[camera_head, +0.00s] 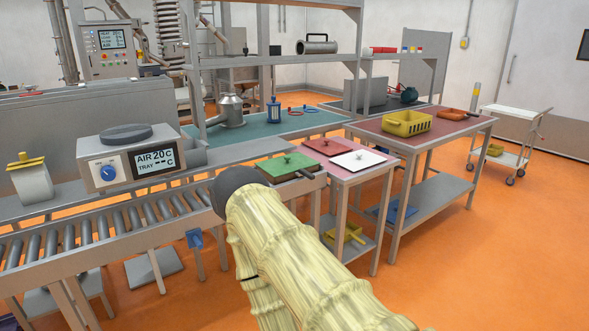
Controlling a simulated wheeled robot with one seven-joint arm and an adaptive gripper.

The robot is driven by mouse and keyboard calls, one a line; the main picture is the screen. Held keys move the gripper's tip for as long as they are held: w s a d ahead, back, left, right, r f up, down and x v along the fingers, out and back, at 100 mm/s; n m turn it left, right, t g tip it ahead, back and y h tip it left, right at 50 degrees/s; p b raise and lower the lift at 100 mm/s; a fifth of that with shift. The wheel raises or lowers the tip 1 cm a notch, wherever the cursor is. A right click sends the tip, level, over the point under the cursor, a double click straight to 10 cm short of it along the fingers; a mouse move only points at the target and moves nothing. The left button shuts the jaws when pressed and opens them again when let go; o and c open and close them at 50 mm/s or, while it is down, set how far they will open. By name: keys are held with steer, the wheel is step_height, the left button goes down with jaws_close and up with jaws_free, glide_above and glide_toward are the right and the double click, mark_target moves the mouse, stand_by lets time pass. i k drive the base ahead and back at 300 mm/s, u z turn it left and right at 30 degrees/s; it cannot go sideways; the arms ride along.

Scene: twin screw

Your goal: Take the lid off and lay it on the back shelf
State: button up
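I cannot tell which lid the task means. What is under the green lid is mostly hidden. A raised grey shelf (270,61) runs across the back above the teal worktop. My arm, in a pale yellow sleeve, fills the lower middle; my gripper does not show.
A yellow crate (407,123) sits on the right table (455,139). A grey cylinder (316,45) occupies part of the back shelf.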

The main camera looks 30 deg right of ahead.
mark_target(277, 167)
steer(key=z, duration=0.55)
steer(key=k, duration=0.6)
steer(key=z, duration=1.3)
steer(key=i, duration=2.1)
steer(key=u, duration=1.1)
steer(key=i, duration=0.75)
steer(key=u, duration=0.7)
